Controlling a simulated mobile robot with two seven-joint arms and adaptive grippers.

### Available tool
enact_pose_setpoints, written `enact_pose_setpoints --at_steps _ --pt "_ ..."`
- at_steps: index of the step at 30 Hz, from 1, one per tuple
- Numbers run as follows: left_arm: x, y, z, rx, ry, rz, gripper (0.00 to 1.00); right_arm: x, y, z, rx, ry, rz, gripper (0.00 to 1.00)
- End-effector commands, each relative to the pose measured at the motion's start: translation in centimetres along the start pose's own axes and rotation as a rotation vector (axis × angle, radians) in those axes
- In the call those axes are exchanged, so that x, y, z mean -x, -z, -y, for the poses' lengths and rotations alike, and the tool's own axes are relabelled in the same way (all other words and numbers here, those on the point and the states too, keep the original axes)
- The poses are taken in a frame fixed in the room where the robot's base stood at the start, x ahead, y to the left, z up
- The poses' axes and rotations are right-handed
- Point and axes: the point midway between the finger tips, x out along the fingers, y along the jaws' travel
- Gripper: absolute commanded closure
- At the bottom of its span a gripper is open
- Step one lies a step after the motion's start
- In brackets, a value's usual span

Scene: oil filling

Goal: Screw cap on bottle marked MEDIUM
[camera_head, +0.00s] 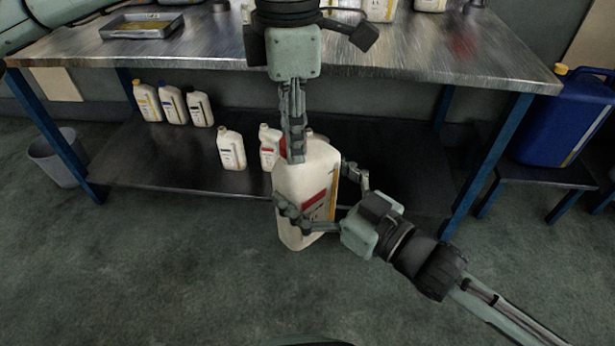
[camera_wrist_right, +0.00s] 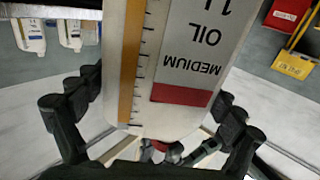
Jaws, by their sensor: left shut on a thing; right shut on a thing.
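A large white oil bottle (camera_head: 303,178) with a red and orange label hangs upright in front of the table's lower shelf. In the right wrist view the bottle (camera_wrist_right: 190,60) fills the middle, and its upside-down label reads MEDIUM, OIL, 1 L. My right gripper (camera_head: 318,196) is shut around the bottle's body from the lower right. Its fingers also flank the bottle in the wrist view. My left gripper (camera_head: 295,155) comes down from above onto the bottle's top and is closed. A red piece (camera_head: 284,148) shows beside its fingertips, seemingly the cap. The fingers hide the bottle's neck and the thread.
A metal workbench (camera_head: 420,45) with blue legs stands behind, holding a tray (camera_head: 142,25) and more bottles. Several smaller bottles (camera_head: 172,104) stand on its lower shelf (camera_head: 150,165). A blue canister (camera_head: 560,120) is at right, a bin (camera_head: 55,160) at left. The front floor is clear.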

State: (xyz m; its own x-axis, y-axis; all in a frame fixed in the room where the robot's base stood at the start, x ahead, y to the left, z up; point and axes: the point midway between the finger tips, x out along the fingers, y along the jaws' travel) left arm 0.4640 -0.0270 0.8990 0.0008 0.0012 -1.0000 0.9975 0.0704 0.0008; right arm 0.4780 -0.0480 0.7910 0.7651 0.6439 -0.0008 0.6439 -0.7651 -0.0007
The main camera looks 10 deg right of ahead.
Motion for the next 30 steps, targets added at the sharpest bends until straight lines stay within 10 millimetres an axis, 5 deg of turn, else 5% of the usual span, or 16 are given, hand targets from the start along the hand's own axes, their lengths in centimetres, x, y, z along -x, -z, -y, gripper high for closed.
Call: enact_pose_setpoints --at_steps 24,27,30 --pt "-0.06 0.07 -0.1 -2.059 -0.004 -0.002 1.0 -0.02 0.45 0.16 0.002 0.004 -0.01 0.87" --pt "-0.07 0.07 -0.1 -2.23 -0.003 -0.003 1.0 -0.02 0.45 0.17 0.002 0.004 -0.01 0.87" --pt "-0.06 0.06 -0.11 -2.214 -0.004 -0.003 1.0 -0.01 0.45 0.18 0.002 0.005 -0.011 0.87"
